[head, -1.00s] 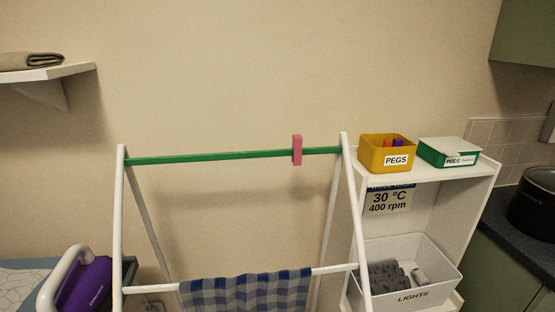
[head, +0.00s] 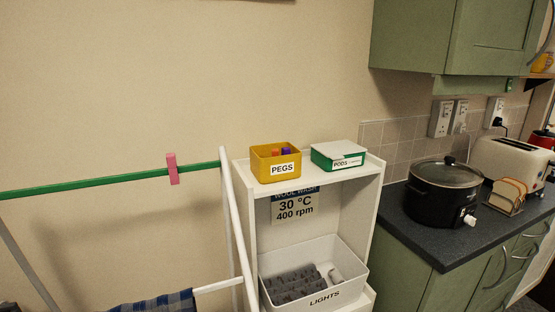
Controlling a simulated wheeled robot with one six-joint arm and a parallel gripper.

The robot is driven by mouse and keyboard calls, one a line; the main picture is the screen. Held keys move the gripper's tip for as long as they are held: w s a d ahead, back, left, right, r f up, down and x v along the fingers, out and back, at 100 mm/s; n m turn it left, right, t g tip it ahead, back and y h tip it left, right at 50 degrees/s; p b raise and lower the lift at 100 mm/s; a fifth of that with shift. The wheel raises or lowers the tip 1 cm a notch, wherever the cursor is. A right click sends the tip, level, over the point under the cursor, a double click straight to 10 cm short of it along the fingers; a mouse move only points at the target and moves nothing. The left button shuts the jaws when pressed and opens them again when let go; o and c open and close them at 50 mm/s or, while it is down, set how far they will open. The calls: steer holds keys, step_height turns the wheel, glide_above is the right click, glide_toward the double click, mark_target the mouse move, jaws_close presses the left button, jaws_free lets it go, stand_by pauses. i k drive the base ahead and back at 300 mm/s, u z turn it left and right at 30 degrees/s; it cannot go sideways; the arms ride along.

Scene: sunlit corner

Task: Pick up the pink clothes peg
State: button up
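The pink clothes peg (head: 172,169) is clipped upright on the green top rail (head: 100,183) of a white drying rack, left of the middle in the head view. It sits a little left of the rack's right-hand leg and sticks up above the rail and hangs below it. Nothing covers it. My gripper is not in the head view.
A white shelf unit (head: 376,172) stands right of the rack. It holds a yellow PEGS box (head: 262,166), a green and white PODS box (head: 338,155) and a LIGHTS bin (head: 350,283). Further right, a dark counter (head: 425,234) carries a black slow cooker (head: 445,188) and a toaster (head: 508,160).

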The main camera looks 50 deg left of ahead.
mark_target(171, 157)
steer(key=z, duration=0.35)
steer(key=i, duration=0.6)
steer(key=u, duration=4)
steer(key=i, duration=0.5)
steer(key=u, duration=0.05)
